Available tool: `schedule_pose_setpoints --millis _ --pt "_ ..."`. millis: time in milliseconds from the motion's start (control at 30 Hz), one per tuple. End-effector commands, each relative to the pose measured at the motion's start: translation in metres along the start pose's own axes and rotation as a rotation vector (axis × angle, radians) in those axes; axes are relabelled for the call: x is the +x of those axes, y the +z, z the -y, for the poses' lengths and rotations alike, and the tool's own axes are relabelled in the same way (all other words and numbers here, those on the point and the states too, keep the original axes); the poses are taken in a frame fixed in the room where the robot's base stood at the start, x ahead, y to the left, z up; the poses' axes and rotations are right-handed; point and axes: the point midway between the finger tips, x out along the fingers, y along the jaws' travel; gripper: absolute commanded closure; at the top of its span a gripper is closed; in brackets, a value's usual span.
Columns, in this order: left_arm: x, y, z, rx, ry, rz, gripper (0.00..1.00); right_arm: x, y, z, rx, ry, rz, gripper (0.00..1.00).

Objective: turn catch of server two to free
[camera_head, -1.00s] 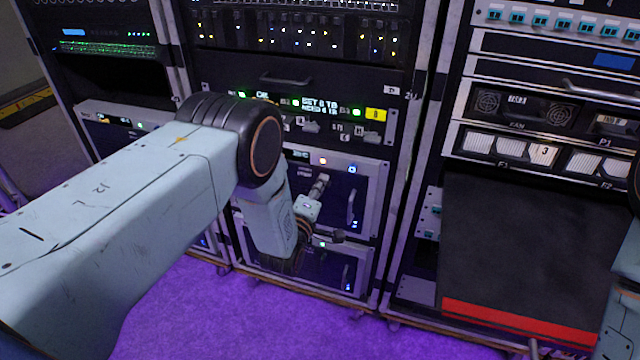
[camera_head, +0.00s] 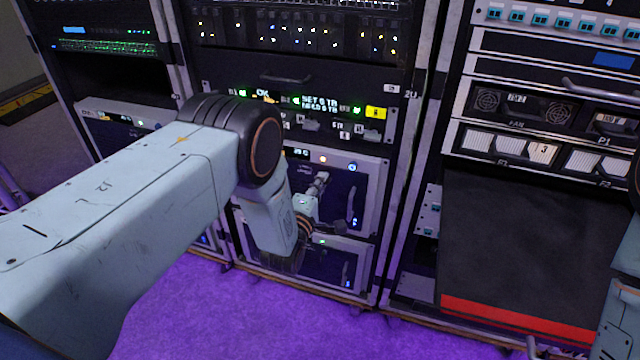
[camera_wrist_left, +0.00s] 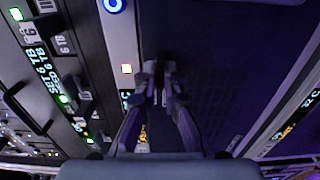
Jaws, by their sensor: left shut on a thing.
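A server unit (camera_head: 371,190) with a dark front and light frame sits low in the middle rack. A amber light and a blue-ringed button show on its top edge. My left gripper (camera_head: 321,178) reaches its front from the left. In the left wrist view my left gripper (camera_wrist_left: 163,72) is shut with its fingertips together at the dark front, on a small catch (camera_wrist_left: 162,97) that they mostly hide. I cannot read the catch's angle or the server's number. My right gripper is out of view.
A vertical handle (camera_head: 352,208) stands right of the gripper on the same front. Another unit (camera_head: 335,266) lies directly below. A panel with a lit display (camera_head: 320,104) is above. A dark, red-edged panel (camera_head: 520,250) fills the right rack's lower part. Purple floor (camera_head: 200,310) lies in front.

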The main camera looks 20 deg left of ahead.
Motion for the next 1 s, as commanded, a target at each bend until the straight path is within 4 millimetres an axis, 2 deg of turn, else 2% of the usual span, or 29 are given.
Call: schedule_pose_setpoints --millis 67,100,333,733,867,1000 --pt "0.0 -0.001 0.0 -0.002 0.0 -0.003 1.0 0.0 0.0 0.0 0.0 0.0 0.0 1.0" --pt "0.0 -0.001 0.0 -0.002 0.0 -0.003 0.9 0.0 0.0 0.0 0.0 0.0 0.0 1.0" --pt "0.0 -0.001 0.0 0.0 0.0 -0.002 0.7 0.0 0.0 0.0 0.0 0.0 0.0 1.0" --pt "-0.006 0.0 0.001 0.001 -0.002 0.0 0.69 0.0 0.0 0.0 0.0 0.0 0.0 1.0" --pt "-0.022 0.0 0.001 0.001 -0.004 0.0 0.69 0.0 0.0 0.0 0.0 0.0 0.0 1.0" --pt "-0.047 0.0 0.001 0.001 -0.004 0.0 0.69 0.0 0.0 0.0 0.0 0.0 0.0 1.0"
